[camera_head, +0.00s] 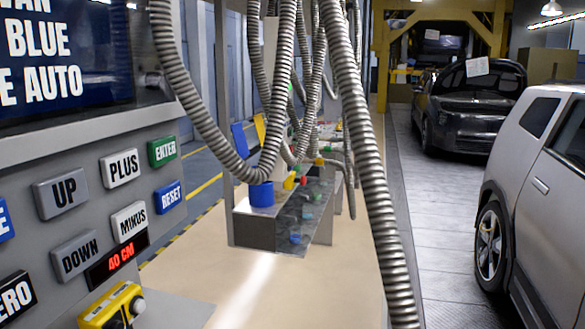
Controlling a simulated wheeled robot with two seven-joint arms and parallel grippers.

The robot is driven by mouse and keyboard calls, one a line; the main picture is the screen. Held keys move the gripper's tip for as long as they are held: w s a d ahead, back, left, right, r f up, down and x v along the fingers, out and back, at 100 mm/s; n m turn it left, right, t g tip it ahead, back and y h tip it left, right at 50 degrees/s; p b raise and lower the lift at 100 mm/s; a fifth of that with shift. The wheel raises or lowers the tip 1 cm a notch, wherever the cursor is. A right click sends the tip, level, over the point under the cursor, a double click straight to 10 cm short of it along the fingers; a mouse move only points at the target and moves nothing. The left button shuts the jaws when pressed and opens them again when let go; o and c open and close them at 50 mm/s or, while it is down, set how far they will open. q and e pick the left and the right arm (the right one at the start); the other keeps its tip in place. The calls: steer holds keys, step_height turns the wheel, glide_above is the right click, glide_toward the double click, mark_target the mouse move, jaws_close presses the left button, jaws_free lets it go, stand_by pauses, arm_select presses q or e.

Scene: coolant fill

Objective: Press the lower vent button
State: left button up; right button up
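No button labelled as a vent button is readable in the head view. A grey control panel (95,150) fills the left side. Its buttons include a grey UP (62,193), a grey DOWN (76,256), a white PLUS (121,167), a white MINUS (129,221), a green ENTER (162,151) and a blue RESET (168,196). A red readout (117,260) shows 40 CM. Buttons at the left edge are cut off. Neither of my grippers is in view.
Ribbed grey hoses (362,150) hang down through the middle. Behind them a grey box (268,232) with coloured fittings stands over the beige surface (285,290). A yellow device (110,306) sits below the panel. A silver car (545,185) and a dark car (470,112) stand right.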

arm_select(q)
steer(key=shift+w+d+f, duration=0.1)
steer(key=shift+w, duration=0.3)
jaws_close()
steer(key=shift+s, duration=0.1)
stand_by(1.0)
